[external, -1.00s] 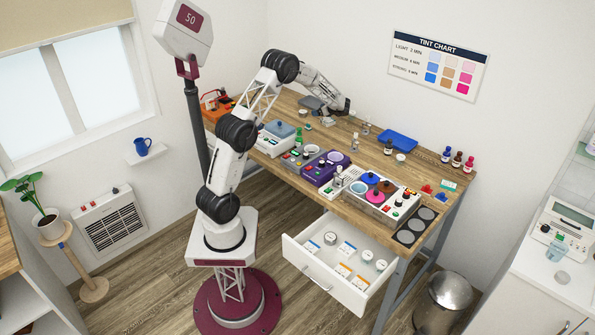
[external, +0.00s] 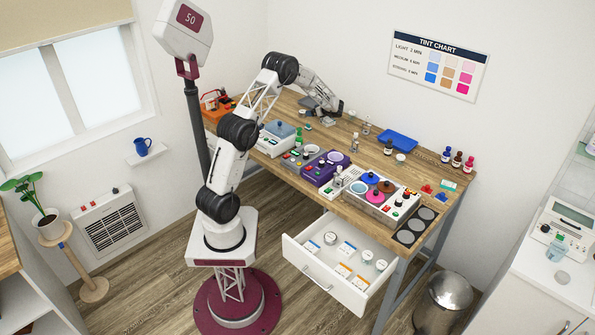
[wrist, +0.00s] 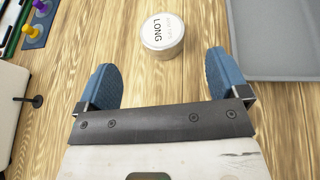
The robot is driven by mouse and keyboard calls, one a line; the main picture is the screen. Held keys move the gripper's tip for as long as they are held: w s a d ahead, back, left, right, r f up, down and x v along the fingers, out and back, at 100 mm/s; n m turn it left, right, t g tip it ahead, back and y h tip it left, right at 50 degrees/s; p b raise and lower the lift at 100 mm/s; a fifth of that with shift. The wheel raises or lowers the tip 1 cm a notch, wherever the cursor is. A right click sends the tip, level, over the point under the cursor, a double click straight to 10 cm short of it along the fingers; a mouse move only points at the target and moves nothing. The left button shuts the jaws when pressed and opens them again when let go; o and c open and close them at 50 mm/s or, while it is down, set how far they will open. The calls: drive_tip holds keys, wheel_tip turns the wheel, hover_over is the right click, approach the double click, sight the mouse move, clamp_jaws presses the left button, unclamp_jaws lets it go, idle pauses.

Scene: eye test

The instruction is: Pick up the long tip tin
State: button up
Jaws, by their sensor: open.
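The long tip tin (wrist: 162,36) is a small round tin with a white lid reading "LONG". It stands upright on the wooden bench top at the top middle of the wrist view. My gripper (wrist: 160,82) is open, its two blue fingers wide apart with only bare wood between them. The tin lies just beyond the fingertips, roughly centred between them, not held. In the external view my gripper (external: 328,113) is low over the back part of the bench; I cannot surely pick out the tin there.
A grey tray (wrist: 275,40) lies right of the tin. A blue piece with yellow and purple pegs (wrist: 38,22) and a black-knobbed item (wrist: 37,101) are on the left. A blue tray (external: 398,141) lies farther right on the bench. An open drawer (external: 335,285) holds several tins.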

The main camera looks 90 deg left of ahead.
sight(303, 111)
drive_tip(key=shift+x, duration=1.95)
drive_tip(key=shift+x, duration=2.6)
drive_tip(key=shift+w+f, duration=0.1)
drive_tip(key=shift+f, duration=0.05)
drive_tip(key=c, duration=1)
